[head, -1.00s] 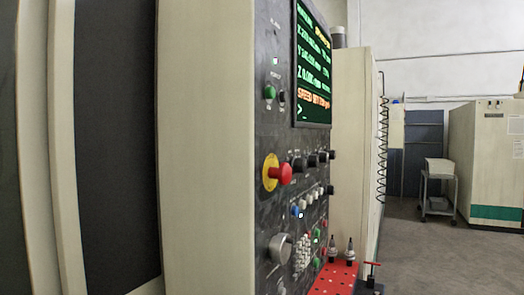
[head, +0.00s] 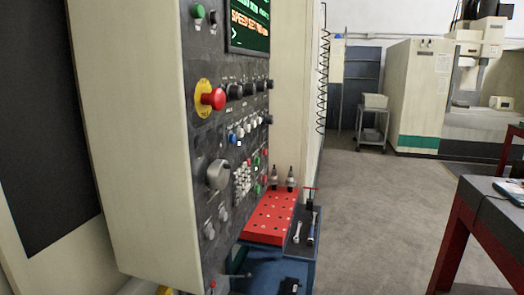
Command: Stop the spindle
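The machine's control panel (head: 215,140) stands at left centre in the head view, seen at a steep angle. It carries a red mushroom button (head: 214,98) on a yellow ring, a row of black knobs (head: 236,91), a large grey dial (head: 219,174), and small white, blue, green and red buttons (head: 257,160). A screen (head: 249,25) at the top shows green and orange text, cut off by the frame. I cannot read the button labels. Neither of my grippers is in view.
Below the panel is a blue cart (head: 303,268) with a red perforated tray (head: 268,222), two tool holders (head: 290,178) and wrenches (head: 311,228). A red-legged table (head: 465,220) stands at right. Another machine (head: 415,95) and a small trolley (head: 372,125) are behind. Grey floor between is clear.

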